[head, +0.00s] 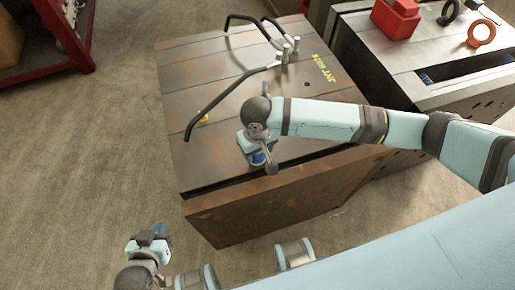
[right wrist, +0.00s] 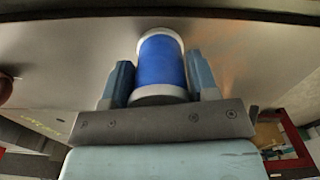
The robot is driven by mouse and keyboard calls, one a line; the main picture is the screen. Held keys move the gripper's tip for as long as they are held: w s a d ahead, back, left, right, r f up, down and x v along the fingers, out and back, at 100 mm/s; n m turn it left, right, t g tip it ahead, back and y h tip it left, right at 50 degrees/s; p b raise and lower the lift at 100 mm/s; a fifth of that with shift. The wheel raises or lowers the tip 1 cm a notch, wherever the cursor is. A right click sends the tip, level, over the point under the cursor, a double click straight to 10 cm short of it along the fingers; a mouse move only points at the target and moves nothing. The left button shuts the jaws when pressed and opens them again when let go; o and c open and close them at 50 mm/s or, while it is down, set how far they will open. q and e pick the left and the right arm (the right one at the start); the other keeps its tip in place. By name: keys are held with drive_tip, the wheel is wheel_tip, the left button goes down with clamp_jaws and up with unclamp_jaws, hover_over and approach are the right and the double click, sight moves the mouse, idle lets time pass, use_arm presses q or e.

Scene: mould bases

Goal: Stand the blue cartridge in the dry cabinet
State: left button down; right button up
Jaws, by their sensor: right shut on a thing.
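The blue cartridge (right wrist: 161,63) has white ends and sits between the two fingers of my right gripper (right wrist: 160,80), which is shut on it. In the head view the right gripper (head: 259,158) is over the front part of a steel mould base, and only a little of the cartridge's blue shows below it. I cannot tell whether the cartridge touches the steel. My left gripper (head: 157,229) is low at the bottom left, over the floor, away from the cartridge; its finger opening is unclear. I cannot make out a dry cabinet for certain.
A second base (head: 385,60) carries a red block (head: 396,18).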

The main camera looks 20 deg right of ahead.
drive_tip(key=shift+f, duration=0.1)
drive_tip(key=o, duration=1.1)
